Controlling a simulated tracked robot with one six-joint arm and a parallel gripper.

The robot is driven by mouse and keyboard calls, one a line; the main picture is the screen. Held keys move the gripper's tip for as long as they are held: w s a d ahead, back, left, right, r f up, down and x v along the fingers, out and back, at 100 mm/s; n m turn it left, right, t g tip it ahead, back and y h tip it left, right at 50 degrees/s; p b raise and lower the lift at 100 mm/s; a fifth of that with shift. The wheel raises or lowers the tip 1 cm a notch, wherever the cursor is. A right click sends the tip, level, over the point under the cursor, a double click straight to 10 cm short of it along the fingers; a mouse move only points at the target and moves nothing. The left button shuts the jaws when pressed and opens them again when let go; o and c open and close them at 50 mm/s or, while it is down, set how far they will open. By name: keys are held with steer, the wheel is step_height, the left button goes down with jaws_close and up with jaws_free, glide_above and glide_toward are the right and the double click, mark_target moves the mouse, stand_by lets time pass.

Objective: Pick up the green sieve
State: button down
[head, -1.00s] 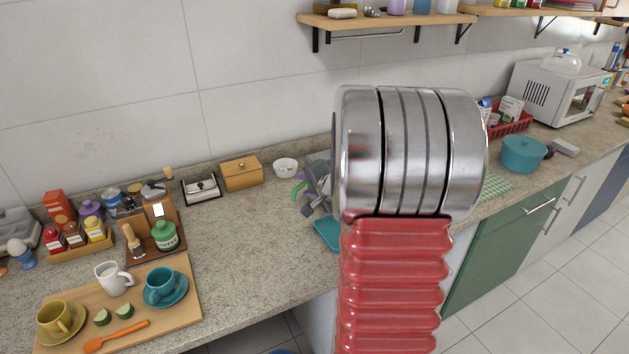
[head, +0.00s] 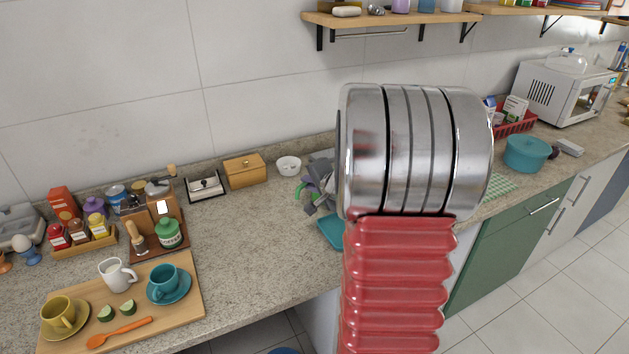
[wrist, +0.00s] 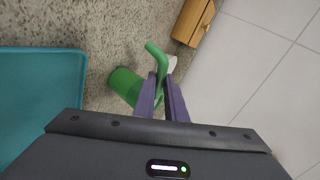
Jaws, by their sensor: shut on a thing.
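The green sieve (wrist: 125,86) is in the wrist view, just ahead of my gripper (wrist: 163,82). Its bent green handle (wrist: 156,54) passes between the two purple-grey fingers, which are shut on it. The sieve's body hangs to the left of the fingers, above the speckled counter; I cannot tell how high. In the head view my gripper (head: 314,190) is left of my big silver arm joint, and only a small green part of the sieve (head: 299,189) shows beside it. The rest of the sieve is hidden there.
A teal tray (head: 330,232) lies close by and fills the left of the wrist view (wrist: 40,105). A wooden box (head: 245,171) and a white bowl (head: 288,166) stand behind. A board (head: 185,310) with cups lies front left. The counter between is clear.

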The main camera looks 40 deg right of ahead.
step_height(320, 180, up, 10)
stand_by(0.8)
stand_by(0.5)
